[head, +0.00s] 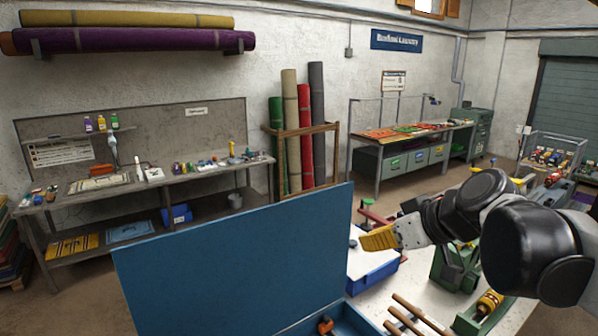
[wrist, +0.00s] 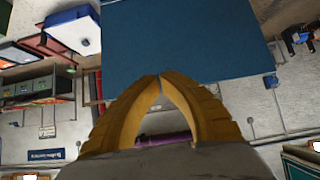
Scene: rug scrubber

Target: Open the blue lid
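The blue lid (head: 235,260) is a large flat panel standing raised, steeply tilted, at the back of a blue box (head: 352,318). Part of the box's inside shows at the bottom edge, with an orange and dark item (head: 325,325) in it. My gripper (head: 366,241) has yellow fingers and is just right of the lid's right edge in the head view. In the wrist view the fingertips (wrist: 160,76) meet with nothing visible between them. The blue lid (wrist: 185,40) fills the area beyond them; I cannot tell whether they touch it.
A blue and white case (head: 372,265) stands on the pale table under my gripper. Wooden rods (head: 415,315) and a green tool (head: 455,268) lie to the right. A workbench (head: 215,180) stands along the back wall, with a rack of rolled rugs (head: 305,125) beside it.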

